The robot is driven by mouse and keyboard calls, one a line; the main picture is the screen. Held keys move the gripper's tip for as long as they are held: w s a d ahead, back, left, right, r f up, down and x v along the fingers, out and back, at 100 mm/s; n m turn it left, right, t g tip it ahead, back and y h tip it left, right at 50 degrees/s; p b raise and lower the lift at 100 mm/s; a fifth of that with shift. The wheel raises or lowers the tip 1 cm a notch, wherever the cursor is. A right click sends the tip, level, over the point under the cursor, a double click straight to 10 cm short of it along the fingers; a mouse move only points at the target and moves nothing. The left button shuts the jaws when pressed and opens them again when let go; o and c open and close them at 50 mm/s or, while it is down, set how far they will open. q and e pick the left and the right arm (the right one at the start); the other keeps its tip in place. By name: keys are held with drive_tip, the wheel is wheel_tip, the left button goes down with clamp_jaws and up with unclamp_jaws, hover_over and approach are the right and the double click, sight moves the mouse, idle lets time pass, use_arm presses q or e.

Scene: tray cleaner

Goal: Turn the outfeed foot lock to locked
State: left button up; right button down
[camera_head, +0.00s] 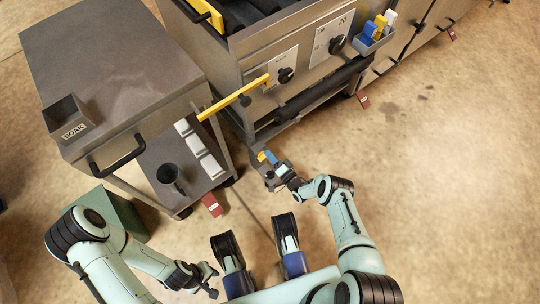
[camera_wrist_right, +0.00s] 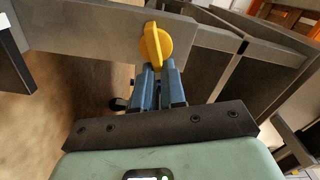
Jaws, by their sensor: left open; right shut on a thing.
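A round yellow knob (camera_wrist_right: 155,45) with a raised grip ridge sits on a grey metal bar (camera_wrist_right: 85,30), and it fits the foot lock. In the right wrist view its ridge runs nearly upright, and I see no lock marking. My right gripper (camera_wrist_right: 158,68) has its blue fingertips closed on the lower end of that ridge. In the head view my right gripper (camera_head: 269,160) is low in front of the machine, by the same yellow knob (camera_head: 262,157), which is small there. My left gripper (camera_head: 208,281) is open and empty over the floor at bottom left.
The steel machine (camera_head: 270,62) with black dials stands behind my right gripper. A grey cart (camera_head: 110,60) with a SOAK bin (camera_head: 68,116) and a dark mug (camera_head: 170,175) stands left. Red floor tags (camera_head: 212,204) lie nearby.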

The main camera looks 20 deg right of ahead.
drive_tip(key=shift+f+m, duration=0.25)
drive_tip(key=shift+m, duration=0.8)
drive_tip(key=shift+f+m, duration=0.25)
drive_tip(key=shift+m, duration=0.8)
drive_tip(key=c, duration=1.2)
unclamp_jaws()
drive_tip(key=shift+s+d, duration=0.1)
use_arm(q)
drive_tip(key=w+r+t+p, duration=0.2)
drive_tip(key=w+r+p, duration=0.1)
drive_tip(key=w, duration=0.3)
drive_tip(key=shift+w+d+r, duration=0.4)
drive_tip(key=shift+d+r, duration=0.05)
use_arm(e)
drive_tip(key=v, duration=1.3)
drive_tip(key=shift+s, duration=0.15)
